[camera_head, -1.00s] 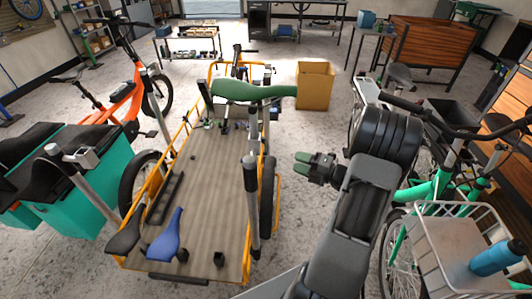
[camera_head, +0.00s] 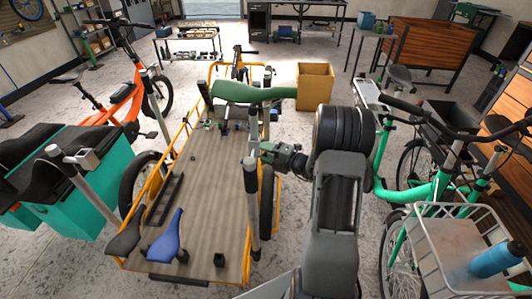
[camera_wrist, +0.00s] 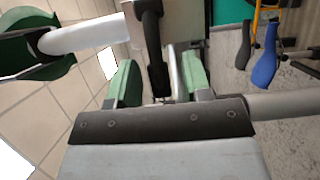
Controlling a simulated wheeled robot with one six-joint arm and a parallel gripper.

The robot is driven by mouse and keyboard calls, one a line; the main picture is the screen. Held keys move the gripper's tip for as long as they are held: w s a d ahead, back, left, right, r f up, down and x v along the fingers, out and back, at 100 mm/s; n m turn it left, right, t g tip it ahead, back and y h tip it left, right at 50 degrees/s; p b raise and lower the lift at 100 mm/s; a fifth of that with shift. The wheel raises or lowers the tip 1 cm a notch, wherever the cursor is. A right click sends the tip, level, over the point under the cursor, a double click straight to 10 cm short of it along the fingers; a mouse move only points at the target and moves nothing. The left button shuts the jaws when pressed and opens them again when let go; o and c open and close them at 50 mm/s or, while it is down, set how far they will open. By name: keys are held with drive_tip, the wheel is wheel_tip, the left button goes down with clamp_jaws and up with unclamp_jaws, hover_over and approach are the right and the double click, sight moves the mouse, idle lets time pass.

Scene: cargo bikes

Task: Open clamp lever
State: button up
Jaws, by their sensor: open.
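A green saddle (camera_head: 252,91) sits on a silver seat post at the right side of the yellow cargo bike (camera_head: 190,185). The saddle (camera_wrist: 28,46) and its pale post (camera_wrist: 85,37) also show in the wrist view, turned on their side. A black clamp lever (camera_wrist: 151,38) stands out from the clamp body (camera_wrist: 183,22) on this post. My gripper (camera_head: 270,151), with green fingertips, is open beside the post, below the saddle. In the wrist view the lever's end lies between the two fingers of my gripper (camera_wrist: 160,86). I cannot tell whether they touch it.
A post with a black upper part (camera_head: 250,172) stands just left of my gripper. A blue saddle (camera_head: 165,235) lies on the cargo deck. A green bike with a wire basket (camera_head: 455,235) is at the right. A cardboard box (camera_head: 315,86) stands behind.

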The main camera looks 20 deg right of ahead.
drive_tip(key=shift+c, duration=0.3)
clamp_jaws()
idle(0.3)
